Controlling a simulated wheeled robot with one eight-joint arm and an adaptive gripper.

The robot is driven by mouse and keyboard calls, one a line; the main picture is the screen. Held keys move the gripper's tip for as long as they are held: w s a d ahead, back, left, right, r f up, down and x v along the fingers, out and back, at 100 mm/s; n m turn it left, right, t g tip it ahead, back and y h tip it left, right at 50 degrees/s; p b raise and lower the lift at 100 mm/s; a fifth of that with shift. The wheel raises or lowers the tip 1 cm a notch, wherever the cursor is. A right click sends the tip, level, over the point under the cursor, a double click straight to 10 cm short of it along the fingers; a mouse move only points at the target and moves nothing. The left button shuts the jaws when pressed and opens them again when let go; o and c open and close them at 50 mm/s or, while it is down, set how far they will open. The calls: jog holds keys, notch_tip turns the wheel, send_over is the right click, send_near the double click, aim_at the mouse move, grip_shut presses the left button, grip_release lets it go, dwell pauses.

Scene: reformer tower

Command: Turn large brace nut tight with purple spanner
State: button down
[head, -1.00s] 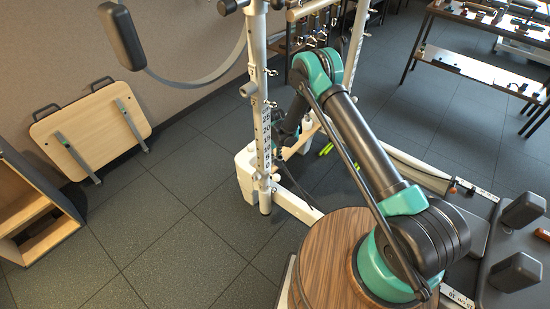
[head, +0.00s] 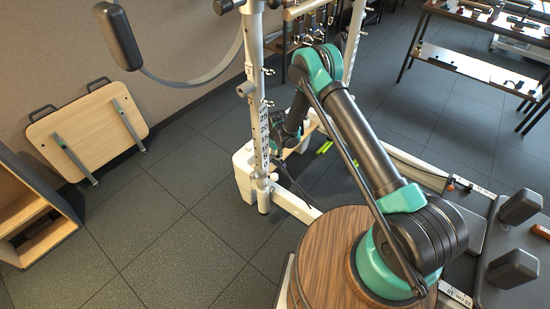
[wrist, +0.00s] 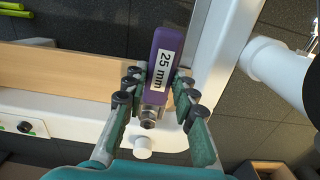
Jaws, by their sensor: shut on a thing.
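A purple spanner (wrist: 166,62) marked "25 mm" lies between the fingers of my gripper (wrist: 157,88) in the wrist view. The gripper is shut on it, with green-grey fingers on both sides. A silver metal piece (wrist: 149,114) shows at the spanner's near end; I cannot tell whether it is the large brace nut or part of the tool. A white round knob (wrist: 143,147) is just below it. In the head view, my gripper (head: 280,145) is low behind the white upright (head: 261,100), and the spanner cannot be made out there.
The white frame's foot (head: 300,208) and a wooden board (wrist: 70,72) are close by. A black padded arm (head: 120,35) hangs at upper left. A wooden panel (head: 90,128) leans on the wall beside a shelf (head: 40,215). Floor (head: 175,210) is clear at left.

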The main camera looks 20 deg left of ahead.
jog(key=shift+s+d, duration=0.3)
jog(key=shift+d, duration=0.35)
jog(key=shift+s+d, duration=0.3)
jog(key=shift+d, duration=0.3)
jog(key=shift+r, duration=2.5)
jog(key=w+n, duration=0.2)
jog(key=w+d+n, duration=0.1)
jog(key=w+n, duration=0.1)
jog(key=shift+w, duration=0.3)
jog(key=shift+d, duration=0.1)
